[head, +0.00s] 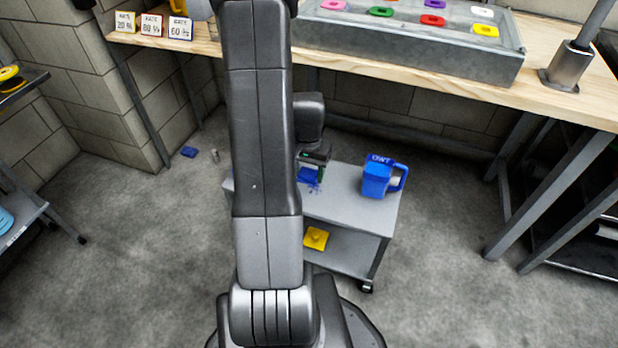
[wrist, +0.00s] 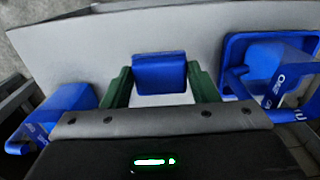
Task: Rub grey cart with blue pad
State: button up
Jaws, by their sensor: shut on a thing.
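The grey cart (head: 347,200) stands on the floor before the workbench, with a flat top and a lower shelf. My gripper (head: 314,160) is over the cart's top. In the wrist view its two green fingers (wrist: 160,80) are shut on the blue pad (wrist: 160,66), one on each side. The pad (head: 309,176) also shows in the head view, low at the cart top (wrist: 110,40). I cannot tell whether it touches. Small blue specks (head: 315,190) lie beside it. My arm hides the cart's left part in the head view.
A blue jug (head: 377,180) stands on the cart's right side. Another blue container (wrist: 62,108) shows at left in the wrist view. A yellow piece (head: 316,238) lies on the lower shelf. A blue block (head: 189,151) lies on the floor. The workbench (head: 440,80) is behind.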

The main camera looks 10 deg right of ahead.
jog(key=shift+f+b, duration=0.3)
jog(key=shift+b, duration=0.2)
